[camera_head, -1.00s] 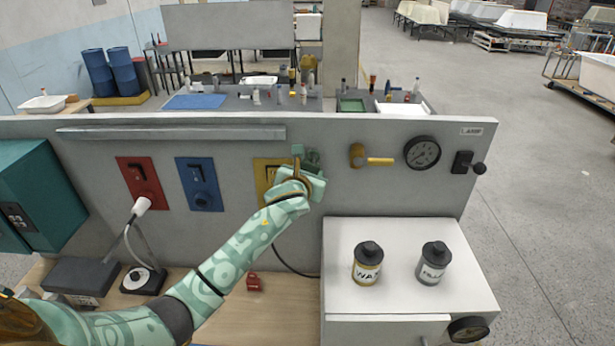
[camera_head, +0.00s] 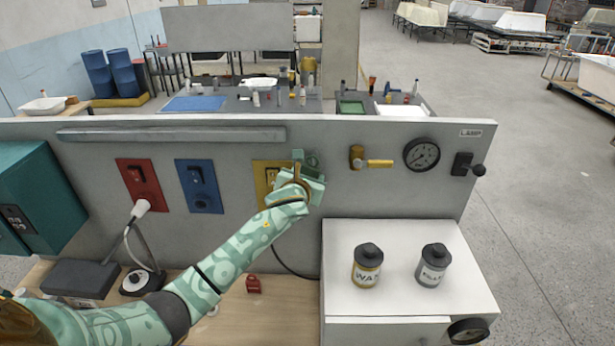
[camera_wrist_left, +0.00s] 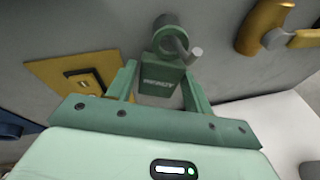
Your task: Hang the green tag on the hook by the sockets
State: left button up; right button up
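The green tag (camera_wrist_left: 162,76) is a small block with a printed face and a round green loop above it. It sits at a short pale metal peg of the hook (camera_wrist_left: 194,53) on the grey panel. The loop appears to be around the peg, but I cannot tell exactly how it sits. In the head view the tag (camera_head: 313,160) is partly hidden by my left gripper (camera_head: 304,172). In the left wrist view the fingers of this gripper (camera_wrist_left: 160,76) stand apart on either side of the tag, with a gap at its left. My right gripper is out of view.
Red (camera_head: 141,186), blue (camera_head: 199,187) and yellow (camera_head: 260,168) socket plates are left of the tag. A yellow-handled valve (camera_head: 357,158) and gauge (camera_head: 421,154) are to its right. Below are a white cabinet (camera_head: 400,307) with two canisters and a small red object (camera_head: 253,284).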

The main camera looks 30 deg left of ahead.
pick_arm(q)
jog(key=shift+o, duration=1.3)
